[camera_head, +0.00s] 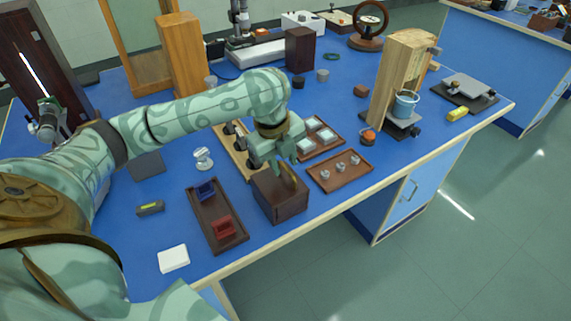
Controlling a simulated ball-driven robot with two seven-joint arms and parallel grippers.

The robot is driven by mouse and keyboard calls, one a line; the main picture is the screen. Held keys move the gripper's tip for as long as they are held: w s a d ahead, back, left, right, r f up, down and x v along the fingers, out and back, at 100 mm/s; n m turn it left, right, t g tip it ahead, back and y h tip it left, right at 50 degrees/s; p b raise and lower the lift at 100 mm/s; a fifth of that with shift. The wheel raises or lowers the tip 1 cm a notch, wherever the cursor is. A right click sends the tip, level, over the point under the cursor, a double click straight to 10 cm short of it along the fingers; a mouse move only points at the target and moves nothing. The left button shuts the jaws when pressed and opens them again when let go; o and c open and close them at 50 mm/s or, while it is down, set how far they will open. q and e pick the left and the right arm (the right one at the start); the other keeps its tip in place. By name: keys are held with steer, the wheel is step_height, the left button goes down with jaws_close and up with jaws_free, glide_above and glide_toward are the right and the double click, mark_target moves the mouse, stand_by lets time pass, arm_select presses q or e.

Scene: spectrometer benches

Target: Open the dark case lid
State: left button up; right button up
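The dark case (282,206) is a small dark brown box near the front edge of the blue bench. My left gripper (286,166) is directly above it, pointing down, with its fingers at the top of the case. The fingers look spread apart. A small tan or brass-coloured piece shows at the case's top, just below the fingers. The gripper hides part of the top, so I cannot tell whether the lid is raised or whether the fingers touch it. My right gripper is not in view.
A brown tray (246,239) with blue and red holders lies left of the case. A tray with small metal pieces (319,182) lies close on its right. Behind are a tray with pale squares (308,151) and a wooden rack (232,156). Clear floor lies in front.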

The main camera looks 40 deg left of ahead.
arm_select(q)
jaws_close()
